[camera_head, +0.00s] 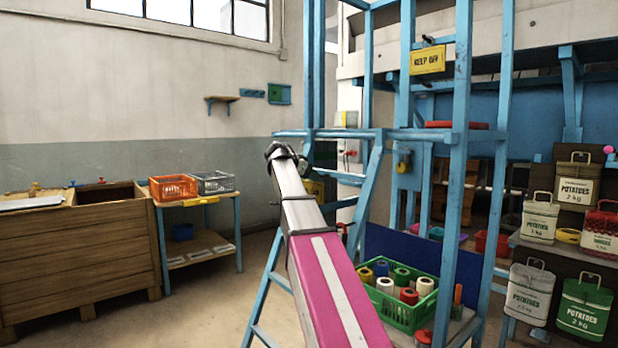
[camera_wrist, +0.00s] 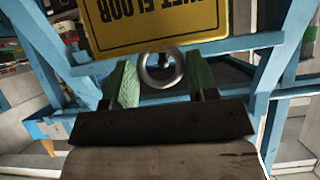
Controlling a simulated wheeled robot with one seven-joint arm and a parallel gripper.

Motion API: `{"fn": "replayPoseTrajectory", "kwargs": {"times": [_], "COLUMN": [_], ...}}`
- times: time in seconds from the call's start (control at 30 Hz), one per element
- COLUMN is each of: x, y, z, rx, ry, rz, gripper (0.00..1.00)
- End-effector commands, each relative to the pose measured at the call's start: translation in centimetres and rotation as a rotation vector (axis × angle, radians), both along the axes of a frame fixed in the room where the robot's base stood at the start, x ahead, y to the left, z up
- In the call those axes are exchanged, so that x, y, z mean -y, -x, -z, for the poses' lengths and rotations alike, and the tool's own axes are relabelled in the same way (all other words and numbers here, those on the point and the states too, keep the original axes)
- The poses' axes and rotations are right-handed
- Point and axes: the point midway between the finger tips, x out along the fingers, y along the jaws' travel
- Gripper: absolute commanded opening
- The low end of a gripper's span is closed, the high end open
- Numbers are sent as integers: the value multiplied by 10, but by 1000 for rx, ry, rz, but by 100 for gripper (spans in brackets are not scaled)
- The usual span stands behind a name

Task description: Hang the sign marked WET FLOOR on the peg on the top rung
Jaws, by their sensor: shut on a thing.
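The yellow WET FLOOR sign (camera_wrist: 150,25) shows upside down at the top of the wrist view, with its upper part cut off by the frame. A metal ring (camera_wrist: 143,72) at its edge sits between the green fingers of my gripper (camera_wrist: 161,82), which is shut on it. In the head view my gripper (camera_head: 279,150) is at the far end of my arm, beside the blue ladder frame (camera_head: 375,185). I cannot make out a bare peg on the top rung.
A yellow KEEP DRY sign (camera_head: 428,60) hangs on the blue frame at upper right. A green crate (camera_head: 400,312) of spools stands right of my arm. Wooden bins (camera_head: 80,255) and an orange basket (camera_head: 173,187) are at left. Sacks (camera_head: 584,308) fill the right shelves.

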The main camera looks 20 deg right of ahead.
Motion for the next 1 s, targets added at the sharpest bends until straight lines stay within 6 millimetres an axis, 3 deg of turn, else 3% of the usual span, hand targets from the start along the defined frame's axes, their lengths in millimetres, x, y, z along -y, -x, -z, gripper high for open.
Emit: {"fn": "replayPoseTrajectory", "kwargs": {"times": [1.0], "x": [9], "y": [-4], "z": [0], "rx": [0], "ry": [0], "rz": [0], "gripper": [28]}}
